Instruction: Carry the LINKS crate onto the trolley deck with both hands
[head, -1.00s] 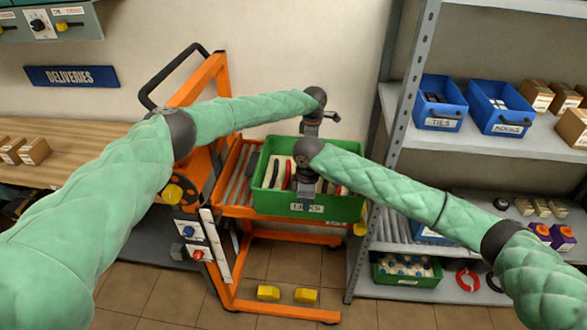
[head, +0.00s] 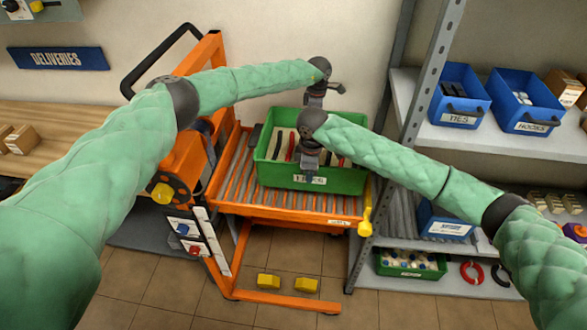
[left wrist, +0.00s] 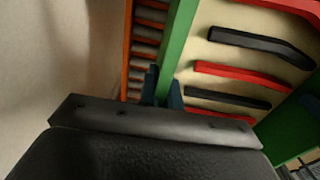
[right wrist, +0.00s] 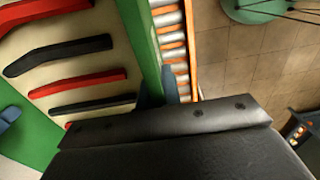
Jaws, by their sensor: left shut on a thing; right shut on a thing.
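The green LINKS crate (head: 270,172) is over the roller deck (head: 235,200) of the orange trolley; I cannot tell whether its base touches the rollers. It looks level, and its label is partly hidden by my right gripper. Red and black bars lie inside on a pale liner. My left gripper (head: 314,104) is shut on the far wall; its blue fingers straddle the green wall in the left wrist view (left wrist: 163,88). My right gripper (head: 309,168) is shut on the near wall, which also shows in the right wrist view (right wrist: 153,88).
A metal shelf unit (head: 425,90) stands close on the right, with a blue TIES bin (head: 460,93) and HOOKS bin (head: 524,100). A yellow part (head: 365,215) is at the deck's right front corner. A wooden bench (head: 60,140) is at the left. Rollers show free left of the crate.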

